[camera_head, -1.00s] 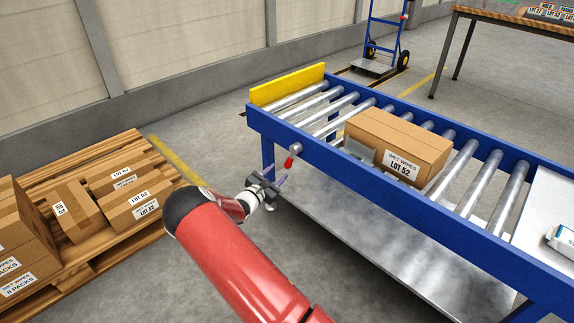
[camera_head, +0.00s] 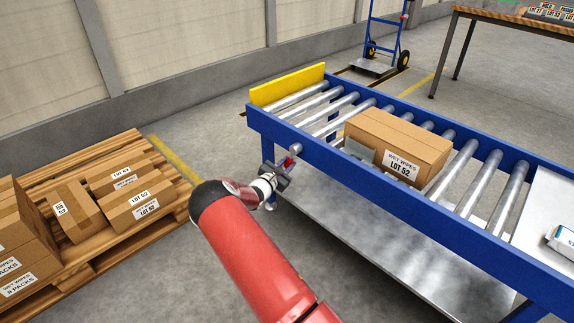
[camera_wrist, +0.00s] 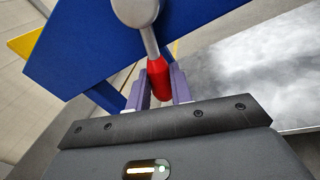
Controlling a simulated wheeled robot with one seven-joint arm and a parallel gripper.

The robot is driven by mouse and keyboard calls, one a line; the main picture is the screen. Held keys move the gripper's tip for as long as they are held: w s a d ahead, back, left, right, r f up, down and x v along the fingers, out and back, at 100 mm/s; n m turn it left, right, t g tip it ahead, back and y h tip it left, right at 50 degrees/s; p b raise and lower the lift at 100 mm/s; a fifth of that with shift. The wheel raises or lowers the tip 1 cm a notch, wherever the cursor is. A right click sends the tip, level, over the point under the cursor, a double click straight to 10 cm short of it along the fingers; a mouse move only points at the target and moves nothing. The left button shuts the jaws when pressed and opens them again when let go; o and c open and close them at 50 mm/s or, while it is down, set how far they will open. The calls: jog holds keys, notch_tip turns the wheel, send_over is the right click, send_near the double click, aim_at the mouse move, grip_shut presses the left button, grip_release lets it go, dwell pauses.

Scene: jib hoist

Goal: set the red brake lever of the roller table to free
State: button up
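The brake lever (camera_head: 292,161) has a red grip and hangs from a grey hub on the near side of the blue roller table (camera_head: 400,196). In the wrist view the lever's red grip (camera_wrist: 158,80) hangs down from its metal rod and hub. My gripper (camera_head: 283,172) is at the lever. In the wrist view its two purple fingers (camera_wrist: 160,88) stand on either side of the red grip, with narrow gaps showing, so they look open around it. Whether either finger touches the grip is hard to tell.
A carton marked LOT 52 (camera_head: 385,140) sits on the rollers. A yellow end stop (camera_head: 287,86) closes the far left end. A pallet (camera_head: 110,225) with several cartons stands at left. The floor between pallet and table is clear.

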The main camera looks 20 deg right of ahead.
aim_at(286, 149)
grip_shut()
jog(key=shift+w+b, duration=0.1)
jog(key=shift+b, duration=0.2)
jog(key=shift+w+a+r+m+h+b, duration=0.3)
jog(key=shift+w+m+b, duration=0.2)
jog(key=shift+m+b, duration=0.7)
jog(key=shift+w+a+r+m+h+b, duration=0.15)
jog(key=shift+w+r+m+b, duration=0.3)
jog(key=shift+m+b, duration=0.8)
jog(key=shift+w+a+r+m+h+b, duration=0.1)
jog(key=shift+w+r+m+h+b, duration=0.4)
jog(key=shift+b, duration=1.15)
jog(key=shift+f+m+y, duration=0.15)
jog(key=shift+m+y, duration=0.1)
jog(key=o, duration=0.6)
grip_release()
